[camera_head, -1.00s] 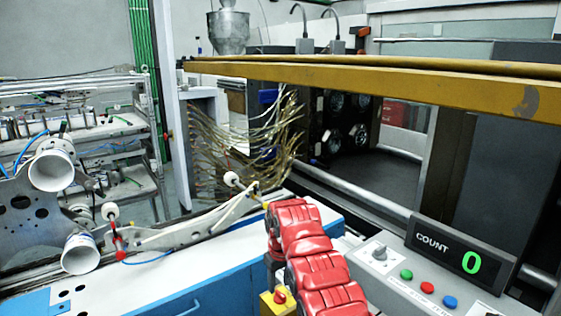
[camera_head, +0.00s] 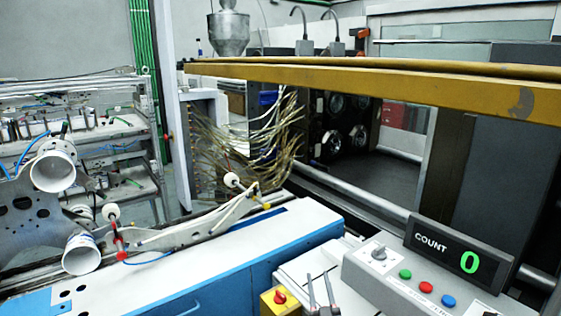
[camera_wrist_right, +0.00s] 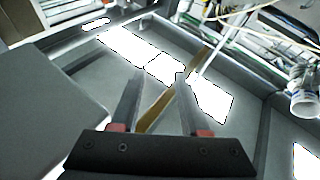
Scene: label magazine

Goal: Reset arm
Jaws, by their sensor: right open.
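My right gripper (camera_head: 321,288) shows at the bottom centre of the head view, with two thin grey fingers apart. It is beside the yellow box with a red knob and left of the control panel. In the right wrist view the same gripper (camera_wrist_right: 157,95) is open, with nothing held between its fingers. A brown bar seen between them lies beyond. My left gripper is not in view.
A grey control panel (camera_head: 405,285) with a COUNT display (camera_head: 447,252) reading 0 stands at the right. The yellow box (camera_head: 281,301) is close to my gripper. A blue-and-white bench (camera_head: 215,270) lies left. A yellow beam (camera_head: 400,80) crosses above.

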